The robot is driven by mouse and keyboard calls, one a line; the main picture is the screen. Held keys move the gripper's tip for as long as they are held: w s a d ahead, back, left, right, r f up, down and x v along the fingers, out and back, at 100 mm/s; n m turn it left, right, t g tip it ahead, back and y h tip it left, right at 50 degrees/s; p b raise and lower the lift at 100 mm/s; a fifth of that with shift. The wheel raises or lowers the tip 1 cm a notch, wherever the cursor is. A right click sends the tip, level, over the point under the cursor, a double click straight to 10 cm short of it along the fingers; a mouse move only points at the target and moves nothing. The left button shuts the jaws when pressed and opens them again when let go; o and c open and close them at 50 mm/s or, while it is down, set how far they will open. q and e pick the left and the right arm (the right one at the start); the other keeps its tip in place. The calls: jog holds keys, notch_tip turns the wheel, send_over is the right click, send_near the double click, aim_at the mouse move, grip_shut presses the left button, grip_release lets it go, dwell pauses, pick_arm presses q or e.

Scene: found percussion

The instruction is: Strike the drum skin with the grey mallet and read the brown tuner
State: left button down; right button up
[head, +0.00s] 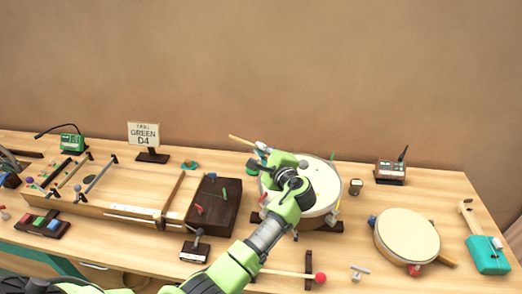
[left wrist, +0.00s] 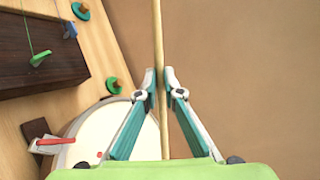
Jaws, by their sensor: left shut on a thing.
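My left gripper (head: 264,158) is above the left part of the drum skin (head: 322,182). It is shut on the pale wooden stick of a mallet (head: 240,142), which also runs between the fingertips in the left wrist view (left wrist: 157,40). In the head view the stick sticks out to the upper left, and a small grey ball (head: 303,163), apparently its head, shows over the skin; I cannot tell whether it touches. My arm hides part of the drum. A brownish tuner box (head: 390,171) with an antenna stands right of the drum. Its reading is too small to read. My right gripper is out of view.
A red-headed mallet (head: 320,278) lies in front. A hand drum (head: 407,235) and a teal object (head: 487,254) are at right. A dark wooden box (head: 214,208), a stringed frame (head: 125,190), a green tuner (head: 72,142) and a "GREEN D4" sign (head: 143,135) are at left.

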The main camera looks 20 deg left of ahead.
pick_arm(q)
jog(key=shift+m+y, duration=0.5)
jog(key=shift+m, duration=0.4)
jog(key=f+b, duration=0.2)
jog(key=d+f+b, duration=0.1)
jog(key=f+b, duration=0.3)
jog(key=shift+w+d+f, duration=0.2)
jog(key=shift+w+f, duration=0.15)
jog(key=shift+f, duration=0.05)
notch_tip(320, 180, up, 7)
jog(key=p, duration=0.6)
